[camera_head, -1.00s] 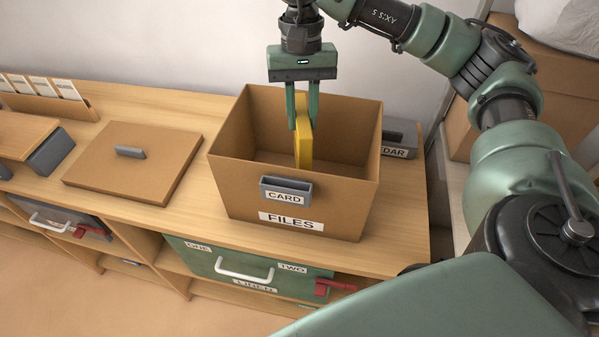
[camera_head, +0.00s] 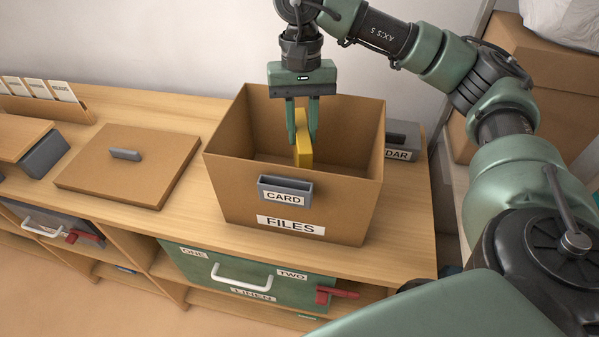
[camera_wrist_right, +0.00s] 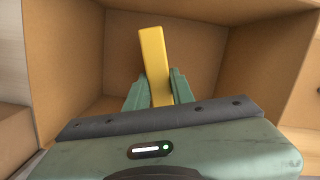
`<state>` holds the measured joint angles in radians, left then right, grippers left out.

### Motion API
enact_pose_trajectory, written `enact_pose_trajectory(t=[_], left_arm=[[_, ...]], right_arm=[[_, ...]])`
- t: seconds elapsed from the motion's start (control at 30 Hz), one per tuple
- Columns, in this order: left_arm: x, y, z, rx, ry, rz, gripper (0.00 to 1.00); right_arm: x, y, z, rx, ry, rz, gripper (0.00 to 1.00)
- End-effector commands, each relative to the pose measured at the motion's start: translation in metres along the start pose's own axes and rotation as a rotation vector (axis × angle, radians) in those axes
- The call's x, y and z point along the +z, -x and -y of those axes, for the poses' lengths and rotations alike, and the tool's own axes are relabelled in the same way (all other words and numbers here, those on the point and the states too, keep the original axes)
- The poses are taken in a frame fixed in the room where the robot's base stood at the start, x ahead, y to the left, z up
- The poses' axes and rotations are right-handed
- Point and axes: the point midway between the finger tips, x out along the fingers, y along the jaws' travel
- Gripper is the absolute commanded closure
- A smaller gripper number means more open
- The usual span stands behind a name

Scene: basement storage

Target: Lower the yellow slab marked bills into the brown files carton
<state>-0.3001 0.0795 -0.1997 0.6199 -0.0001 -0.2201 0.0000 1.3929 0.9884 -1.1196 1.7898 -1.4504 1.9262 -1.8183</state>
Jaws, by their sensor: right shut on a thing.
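The yellow slab (camera_head: 303,140) is upright inside the open brown files carton (camera_head: 230,195), which carries the labels CARD and FILES. My right gripper (camera_head: 303,135) points down into the carton and is shut on the slab. The right wrist view shows the slab (camera_wrist_right: 153,55) between the two green fingers, with the carton walls around it. The bills marking is not visible. My left gripper is not in view.
A flat brown lid (camera_head: 130,165) with a grey handle lies left of the carton on the wooden bench. A grey box (camera_head: 402,140) labelled DAR stands close behind the carton's right side. A green drawer (camera_head: 250,275) is below. Cartons (camera_head: 540,80) are stacked at right.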

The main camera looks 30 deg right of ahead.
Motion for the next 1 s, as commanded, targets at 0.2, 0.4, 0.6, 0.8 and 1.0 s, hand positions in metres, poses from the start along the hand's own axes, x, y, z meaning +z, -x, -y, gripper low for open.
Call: enact_pose_trajectory(t=[0.2, 0.4, 0.6, 0.8, 1.0], left_arm=[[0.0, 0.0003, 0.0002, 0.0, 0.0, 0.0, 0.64], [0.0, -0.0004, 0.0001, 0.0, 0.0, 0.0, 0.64], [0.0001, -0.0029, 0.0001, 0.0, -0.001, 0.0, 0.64], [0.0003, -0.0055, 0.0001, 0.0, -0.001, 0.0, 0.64], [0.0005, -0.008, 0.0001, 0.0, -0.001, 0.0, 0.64]], right_arm=[[0.0001, 0.0006, 0.0001, -0.001, 0.0, 0.0, 1.0], [0.0, -0.0002, 0.0001, 0.0, 0.0, 0.0, 1.0], [-0.0005, -0.0031, 0.0001, -0.001, 0.0, 0.0, 1.0], [-0.0009, -0.0061, 0.0001, -0.001, 0.0, 0.0, 1.0], [-0.0014, -0.0091, 0.0001, -0.001, 0.0, 0.0, 1.0]])
